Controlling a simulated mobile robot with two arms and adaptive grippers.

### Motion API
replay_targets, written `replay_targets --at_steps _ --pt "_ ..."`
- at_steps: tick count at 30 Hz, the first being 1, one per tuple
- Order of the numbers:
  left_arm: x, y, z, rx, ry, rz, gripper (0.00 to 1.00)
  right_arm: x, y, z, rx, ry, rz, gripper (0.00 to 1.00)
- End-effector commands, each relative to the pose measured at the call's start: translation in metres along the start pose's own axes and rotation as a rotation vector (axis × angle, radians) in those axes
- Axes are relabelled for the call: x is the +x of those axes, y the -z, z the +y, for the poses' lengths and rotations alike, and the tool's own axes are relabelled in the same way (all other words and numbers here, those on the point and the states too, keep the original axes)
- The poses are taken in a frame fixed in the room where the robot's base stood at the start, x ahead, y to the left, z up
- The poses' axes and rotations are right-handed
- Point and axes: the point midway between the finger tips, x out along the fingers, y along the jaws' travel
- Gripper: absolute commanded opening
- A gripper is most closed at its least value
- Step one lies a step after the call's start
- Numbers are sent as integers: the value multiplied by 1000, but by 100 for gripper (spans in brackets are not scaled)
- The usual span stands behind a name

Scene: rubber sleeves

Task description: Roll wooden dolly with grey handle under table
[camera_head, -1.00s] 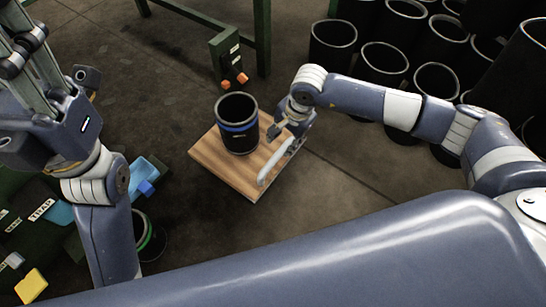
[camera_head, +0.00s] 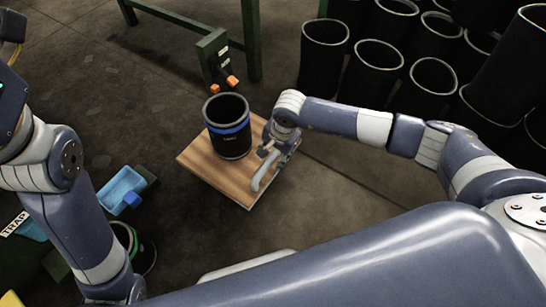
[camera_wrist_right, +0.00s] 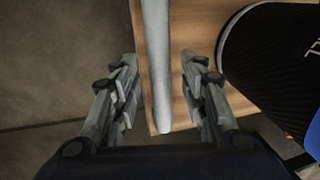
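The wooden dolly (camera_head: 200,164) is on the floor in the middle of the head view, with its grey handle (camera_head: 266,172) along its right edge. A black rubber sleeve with a blue band (camera_head: 229,131) stands upright on it. My right gripper (camera_head: 270,150) is at the handle. In the right wrist view my right gripper (camera_wrist_right: 160,63) is open, with one finger on each side of the handle (camera_wrist_right: 157,85) and gaps between. The green table frame (camera_head: 253,45) is beyond the dolly; its top is out of view. My left fingers are out of view at the left.
Several black sleeves (camera_head: 372,78) stand at the upper right.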

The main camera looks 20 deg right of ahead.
Motion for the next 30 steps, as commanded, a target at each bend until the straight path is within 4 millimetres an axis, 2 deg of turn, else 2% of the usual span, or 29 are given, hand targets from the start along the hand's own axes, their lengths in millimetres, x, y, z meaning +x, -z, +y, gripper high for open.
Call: replay_targets --at_steps 8,9,14,23,30 --pt "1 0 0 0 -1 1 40 1 0 0 0 1 0 40" --pt "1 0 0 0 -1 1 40 1 0 0 0 0 0 35" --pt "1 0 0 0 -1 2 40 1 0 0 1 0 0 0" --pt "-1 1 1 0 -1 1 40 2 0 -3 0 1 0 0" --pt "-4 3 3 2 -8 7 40 7 0 -25 0 6 1 0"
